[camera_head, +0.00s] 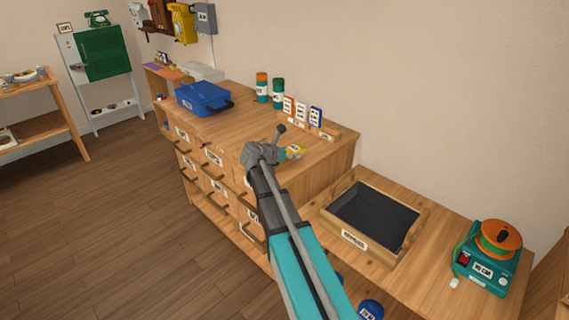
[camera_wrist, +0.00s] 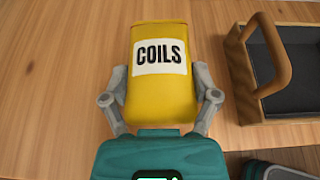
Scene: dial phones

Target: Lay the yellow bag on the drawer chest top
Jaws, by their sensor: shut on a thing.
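The yellow bag (camera_wrist: 160,103) with a white "COILS" label stands out in the wrist view, between the two grey fingers of my gripper (camera_wrist: 160,76). The fingers are shut on its two sides.
A blue toolbox (camera_head: 203,98) stands on the chest's left part. Two canisters (camera_head: 270,90) and a rack of labelled cards (camera_head: 302,112) stand at the back. A dark-lined wooden tray (camera_head: 375,215) is to the right on a lower bench, with a teal spool device (camera_head: 488,265) beyond.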

